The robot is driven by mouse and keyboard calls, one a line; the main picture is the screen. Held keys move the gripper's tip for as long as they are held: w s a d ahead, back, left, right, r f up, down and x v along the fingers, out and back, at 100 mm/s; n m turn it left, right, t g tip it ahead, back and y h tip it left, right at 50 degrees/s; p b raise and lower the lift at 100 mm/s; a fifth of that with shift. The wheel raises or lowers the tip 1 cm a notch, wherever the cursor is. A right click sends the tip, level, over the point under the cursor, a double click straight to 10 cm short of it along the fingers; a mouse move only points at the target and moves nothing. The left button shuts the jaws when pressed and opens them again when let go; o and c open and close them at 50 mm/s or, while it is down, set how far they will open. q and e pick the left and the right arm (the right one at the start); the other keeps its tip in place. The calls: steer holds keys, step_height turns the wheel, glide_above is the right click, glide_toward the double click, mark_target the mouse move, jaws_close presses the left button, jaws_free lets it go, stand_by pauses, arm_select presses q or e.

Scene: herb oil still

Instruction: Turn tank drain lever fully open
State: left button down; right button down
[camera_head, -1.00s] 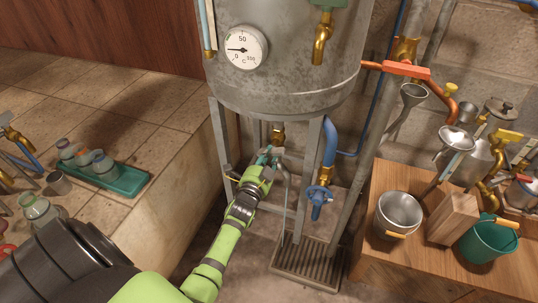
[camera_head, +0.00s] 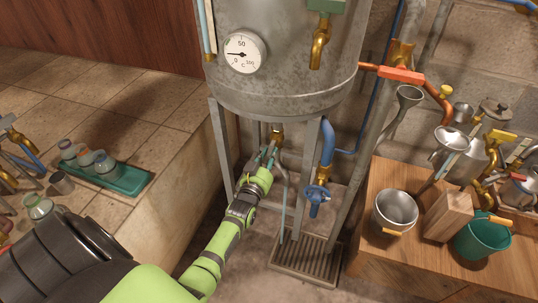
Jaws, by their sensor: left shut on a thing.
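The metal tank (camera_head: 290,65) stands on grey legs at the centre. Its brass drain fitting (camera_head: 277,134) shows under the tank's bottom. My left gripper (camera_head: 269,157) is just below this fitting, shut on the tank drain lever, which the fingers mostly hide. The lever's exact angle cannot be made out. A thin pale bluish line (camera_head: 283,212) runs down from beside the gripper to the floor grate (camera_head: 305,262); I cannot tell whether it is liquid or a pipe. My right gripper is out of view.
A blue pipe with a blue valve handle (camera_head: 317,196) is close right of the gripper. Tank legs flank it. A wooden bench (camera_head: 370,262) at right holds a metal pot (camera_head: 396,211) and a green bucket (camera_head: 483,240). A teal tray (camera_head: 128,184) with jars sits on the tiled ledge.

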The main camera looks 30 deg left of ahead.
arm_select(q)
steer(key=shift+r+n, duration=0.1)
steer(key=shift+n, duration=1.5)
steer(key=c, duration=1.1)
jaws_free()
steer(key=v, duration=1.2)
